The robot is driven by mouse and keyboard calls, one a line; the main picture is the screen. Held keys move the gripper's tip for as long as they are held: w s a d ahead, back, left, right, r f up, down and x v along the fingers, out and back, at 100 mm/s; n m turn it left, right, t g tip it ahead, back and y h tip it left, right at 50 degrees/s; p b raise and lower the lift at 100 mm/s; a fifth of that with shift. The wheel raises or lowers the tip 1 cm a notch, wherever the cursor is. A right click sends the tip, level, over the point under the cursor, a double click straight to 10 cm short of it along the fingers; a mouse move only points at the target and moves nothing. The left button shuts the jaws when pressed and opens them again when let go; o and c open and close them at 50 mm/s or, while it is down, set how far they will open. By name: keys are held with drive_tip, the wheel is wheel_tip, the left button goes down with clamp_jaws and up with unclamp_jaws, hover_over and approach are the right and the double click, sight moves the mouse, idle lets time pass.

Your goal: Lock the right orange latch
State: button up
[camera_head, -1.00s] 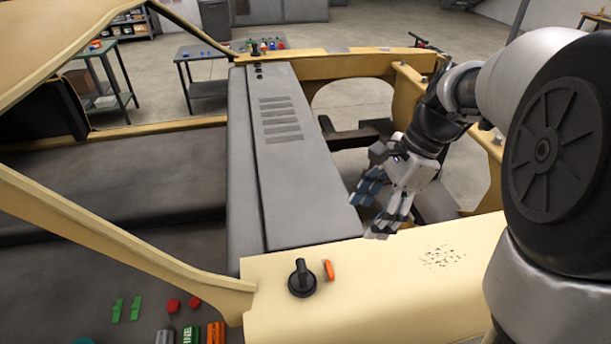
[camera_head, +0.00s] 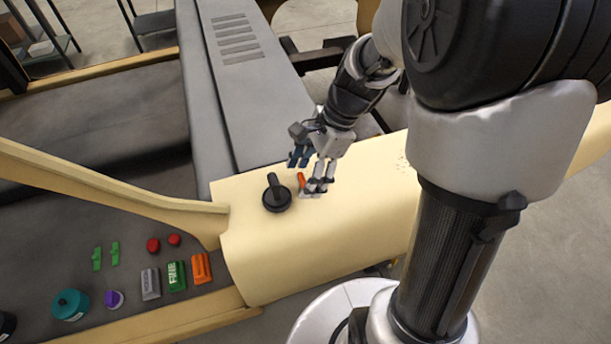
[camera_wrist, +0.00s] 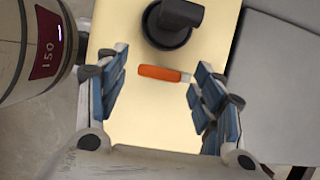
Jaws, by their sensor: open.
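The orange latch (camera_head: 301,180) is a small slim bar on the cream body panel (camera_head: 300,240), just right of a black round knob. In the wrist view the latch (camera_wrist: 160,73) lies crosswise between my fingers, with a small pale tip at its right end. My gripper (camera_head: 309,176) is open above the panel, its fingers on either side of the latch and partly hiding it in the head view. The blue-padded fingertips (camera_wrist: 155,80) do not appear to touch the latch. I cannot tell the exact height of the fingers above it.
The black knob (camera_head: 277,194) stands close beside the latch and also shows in the wrist view (camera_wrist: 172,22). A grey vented cover (camera_head: 240,75) lies behind the panel. Several small coloured parts, including an orange block (camera_head: 201,268), sit at lower left.

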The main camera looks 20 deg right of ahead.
drive_tip(key=shift+a+f, duration=0.15)
drive_tip(key=shift+f, duration=0.1)
drive_tip(key=shift+c, duration=0.4)
drive_tip(key=c, duration=1)
